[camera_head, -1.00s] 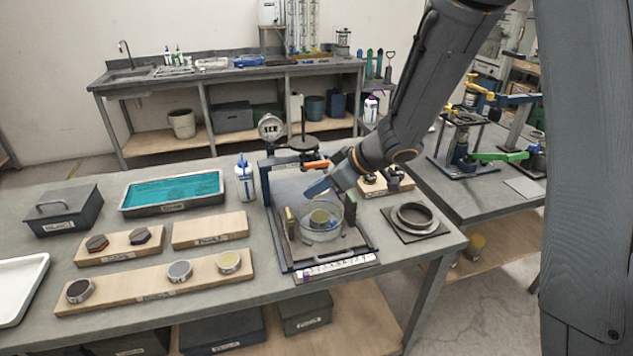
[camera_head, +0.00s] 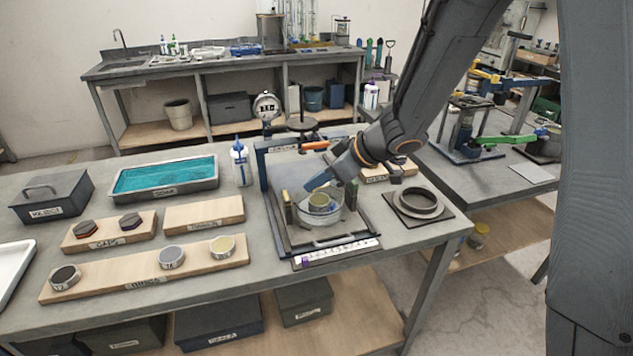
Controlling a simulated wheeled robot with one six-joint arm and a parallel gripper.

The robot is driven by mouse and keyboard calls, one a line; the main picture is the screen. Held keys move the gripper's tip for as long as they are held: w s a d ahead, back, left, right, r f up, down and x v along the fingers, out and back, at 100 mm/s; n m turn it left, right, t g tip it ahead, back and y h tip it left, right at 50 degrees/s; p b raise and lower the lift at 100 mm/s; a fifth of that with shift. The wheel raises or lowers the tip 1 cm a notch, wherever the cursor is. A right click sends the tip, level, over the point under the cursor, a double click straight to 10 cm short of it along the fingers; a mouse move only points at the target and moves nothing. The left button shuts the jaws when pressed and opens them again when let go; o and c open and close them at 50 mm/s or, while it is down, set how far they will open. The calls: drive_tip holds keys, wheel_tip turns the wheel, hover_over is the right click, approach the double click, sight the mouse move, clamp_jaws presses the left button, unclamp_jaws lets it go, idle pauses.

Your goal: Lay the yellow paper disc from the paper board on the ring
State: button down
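A round piece with a pale yellow top (camera_head: 222,245) sits at the right end of the long front wooden board (camera_head: 118,271), beside a grey-topped one (camera_head: 171,257) and a dark one (camera_head: 65,277). I cannot read which board is the paper board. A dark ring (camera_head: 416,201) lies on a square plate at the table's right. A clear round vessel (camera_head: 336,218) stands in the press frame with a yellowish-grey cylinder (camera_head: 320,202) inside. My gripper (camera_head: 326,180), with blue fingers, is low over this vessel. Its finger gap and anything between the fingers are unclear.
The blue press frame (camera_head: 263,185) and a dial gauge (camera_head: 266,107) stand near my arm. A teal-filled tray (camera_head: 165,178), a dark lidded box (camera_head: 52,196), a white bottle (camera_head: 240,165) and an empty wooden board (camera_head: 204,214) are to the left. Bare tabletop lies in front of the boards.

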drive_tip(key=shift+f+b, duration=1.25)
drive_tip(key=shift+f, duration=1.2)
drive_tip(key=shift+d+p, duration=0.1)
drive_tip(key=shift+p, duration=0.4)
drive_tip(key=shift+f, duration=0.2)
drive_tip(key=c, duration=1.9)
unclamp_jaws()
